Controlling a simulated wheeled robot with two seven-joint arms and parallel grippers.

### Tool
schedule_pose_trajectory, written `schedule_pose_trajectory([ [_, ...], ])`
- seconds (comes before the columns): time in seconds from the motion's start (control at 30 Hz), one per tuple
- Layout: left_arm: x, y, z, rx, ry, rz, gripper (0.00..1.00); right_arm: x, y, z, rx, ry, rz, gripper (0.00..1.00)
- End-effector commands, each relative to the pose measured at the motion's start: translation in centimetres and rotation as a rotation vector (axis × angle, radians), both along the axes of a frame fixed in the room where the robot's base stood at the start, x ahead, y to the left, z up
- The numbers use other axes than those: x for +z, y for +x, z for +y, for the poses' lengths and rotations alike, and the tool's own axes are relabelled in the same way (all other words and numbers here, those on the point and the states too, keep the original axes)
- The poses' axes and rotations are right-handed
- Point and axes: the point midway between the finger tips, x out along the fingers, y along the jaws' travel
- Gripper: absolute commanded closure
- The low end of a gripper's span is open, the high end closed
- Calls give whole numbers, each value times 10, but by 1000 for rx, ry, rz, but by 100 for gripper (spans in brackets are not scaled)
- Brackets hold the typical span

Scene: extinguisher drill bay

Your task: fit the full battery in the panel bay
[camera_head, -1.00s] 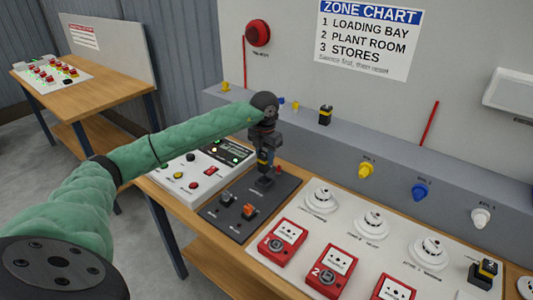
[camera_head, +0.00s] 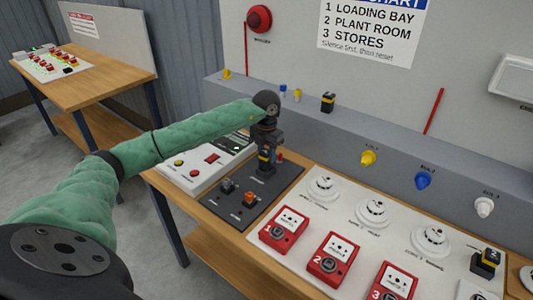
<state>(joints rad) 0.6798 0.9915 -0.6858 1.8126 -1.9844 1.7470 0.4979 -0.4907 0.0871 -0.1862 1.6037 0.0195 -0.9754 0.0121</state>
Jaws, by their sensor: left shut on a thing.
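My left gripper (camera_head: 265,152) points down over the back of the dark panel plate (camera_head: 230,212). It is shut on a small dark battery with a yellow band (camera_head: 263,156). The battery is upright at a dark socket block on the plate; whether it is seated or just above cannot be told, as the gripper hides part of it. Two similar yellow-and-black batteries show: one on the grey ledge (camera_head: 328,102), one in a dark holder at the lower right (camera_head: 486,263). Charge marks are too small to read. My right gripper is out of view.
The plate also carries an orange switch (camera_head: 250,198). A white control panel (camera_head: 197,172) lies to its left. To the right, a white board bears smoke detectors (camera_head: 372,213) and red call points (camera_head: 284,230). A grey ledge (camera_head: 300,120) runs behind.

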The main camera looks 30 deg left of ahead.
Motion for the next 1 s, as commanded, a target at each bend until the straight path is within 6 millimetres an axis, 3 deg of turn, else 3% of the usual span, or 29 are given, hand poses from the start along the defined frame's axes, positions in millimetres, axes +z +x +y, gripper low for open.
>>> schedule_pose_trajectory([
  [1.0, 1, 1, 0, 0, 0, -1, 99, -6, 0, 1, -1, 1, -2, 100],
])
